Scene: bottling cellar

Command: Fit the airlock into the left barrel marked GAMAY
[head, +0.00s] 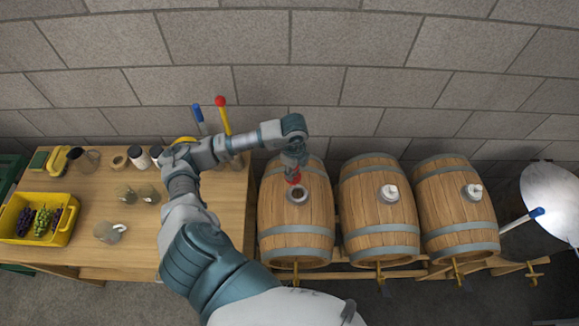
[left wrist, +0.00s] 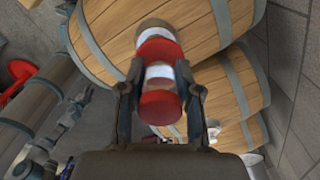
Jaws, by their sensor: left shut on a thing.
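The airlock (left wrist: 158,85), a red and white cylinder with a tan far end, is between the fingers of my left gripper (left wrist: 160,95), which is shut on it. In the head view my left gripper (head: 295,162) hangs over the upper part of the left barrel (head: 296,222), and the red of the airlock (head: 293,177) shows just above the barrel's dark round opening (head: 297,194). I cannot tell whether the airlock touches the opening. The left barrel (left wrist: 200,30) fills the top of the left wrist view. No GAMAY mark is readable. My right gripper is not in view.
The middle barrel (head: 378,215) and right barrel (head: 457,212) each carry a white fitting on top. A wooden table (head: 90,240) at left holds glasses, jars and a yellow crate (head: 68,232) of grapes. A stone wall (head: 330,60) stands behind.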

